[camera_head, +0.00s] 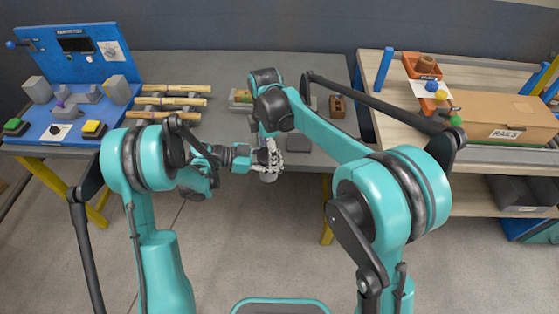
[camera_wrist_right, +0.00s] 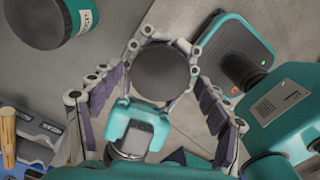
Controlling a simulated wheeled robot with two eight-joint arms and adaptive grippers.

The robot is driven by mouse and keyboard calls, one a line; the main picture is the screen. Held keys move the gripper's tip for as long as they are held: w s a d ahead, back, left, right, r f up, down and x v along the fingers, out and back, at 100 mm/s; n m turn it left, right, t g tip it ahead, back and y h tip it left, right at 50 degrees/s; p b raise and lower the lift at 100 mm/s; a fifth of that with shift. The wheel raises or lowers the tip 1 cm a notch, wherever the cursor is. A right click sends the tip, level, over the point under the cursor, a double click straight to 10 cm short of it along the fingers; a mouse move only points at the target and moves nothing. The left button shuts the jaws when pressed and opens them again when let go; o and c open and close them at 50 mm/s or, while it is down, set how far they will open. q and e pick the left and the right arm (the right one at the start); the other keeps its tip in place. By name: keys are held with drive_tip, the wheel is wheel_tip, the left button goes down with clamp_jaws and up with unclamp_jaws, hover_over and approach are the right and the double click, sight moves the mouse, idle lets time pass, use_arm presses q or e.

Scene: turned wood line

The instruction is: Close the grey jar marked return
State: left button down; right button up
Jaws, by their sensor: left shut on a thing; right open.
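My left gripper (camera_head: 257,160) comes in from the left and is shut on the jar. My right gripper (camera_head: 271,147) comes down from above. In the right wrist view its fingers (camera_wrist_right: 165,46) are open, spread on either side of a round dark grey disc (camera_wrist_right: 161,76). I cannot tell whether this is a lid or the jar's top, nor whether the fingertips touch it. No return marking is readable. The left fingers are largely hidden.
Behind the hands stands a grey table (camera_head: 222,70) with wooden rods (camera_head: 172,101) on racks and a dark pad (camera_head: 296,143). A blue panel station (camera_head: 75,60) is at the left. A shelf at the right bears a RAILS box (camera_head: 500,115) and an orange tray (camera_head: 420,68).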

drive_tip(key=c, duration=1.2)
drive_tip(key=m, duration=0.3)
drive_tip(key=shift+m, duration=0.3)
drive_tip(key=o, duration=1.3)
drive_tip(key=shift+r, duration=2.25)
